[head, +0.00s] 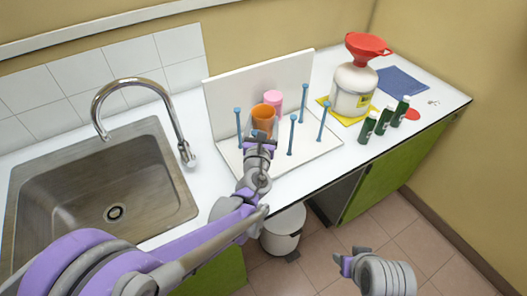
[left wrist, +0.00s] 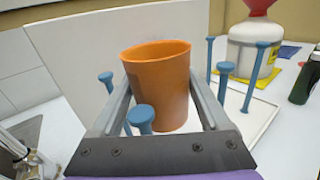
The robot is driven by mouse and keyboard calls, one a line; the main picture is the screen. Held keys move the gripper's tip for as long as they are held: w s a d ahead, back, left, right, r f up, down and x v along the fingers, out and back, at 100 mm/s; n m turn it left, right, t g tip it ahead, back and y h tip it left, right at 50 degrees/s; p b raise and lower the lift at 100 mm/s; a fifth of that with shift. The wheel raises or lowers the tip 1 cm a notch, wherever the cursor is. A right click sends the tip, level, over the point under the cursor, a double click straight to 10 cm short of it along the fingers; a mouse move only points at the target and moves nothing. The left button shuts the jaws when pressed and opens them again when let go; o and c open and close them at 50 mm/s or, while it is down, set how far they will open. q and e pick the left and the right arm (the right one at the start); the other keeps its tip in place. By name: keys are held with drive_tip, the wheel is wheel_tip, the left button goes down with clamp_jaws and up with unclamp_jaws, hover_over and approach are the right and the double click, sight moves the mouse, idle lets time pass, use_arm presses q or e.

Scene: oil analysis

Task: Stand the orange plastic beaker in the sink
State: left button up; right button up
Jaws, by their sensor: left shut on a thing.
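The orange plastic beaker (head: 263,118) stands upright with its mouth up at the white drying rack (head: 318,151), among blue pegs. In the left wrist view the beaker (left wrist: 158,85) fills the space between my left gripper's fingers. My left gripper (head: 262,138) is shut on the beaker's sides. I cannot tell whether its base touches the rack. The steel sink (head: 60,175) is at the left of the counter, with an empty basin and a drain. My right gripper (head: 350,262) is low at the right, over the floor, away from the counter; its jaw state is unclear.
A pink beaker (head: 273,99) stands just behind the orange one. A curved faucet (head: 133,82) arches at the sink's right back. A white jug (head: 353,90) with a red funnel (head: 368,46) and several green bottles (head: 384,121) stand right. Clear counter lies between sink and rack.

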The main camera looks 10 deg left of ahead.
use_arm(q)
wheel_tip(320, 180, down, 12)
drive_tip(key=shift+r+b, duration=0.1)
drive_tip(key=shift+b, duration=0.65)
drive_tip(key=shift+f, duration=0.2)
drive_tip(key=o, duration=1.2)
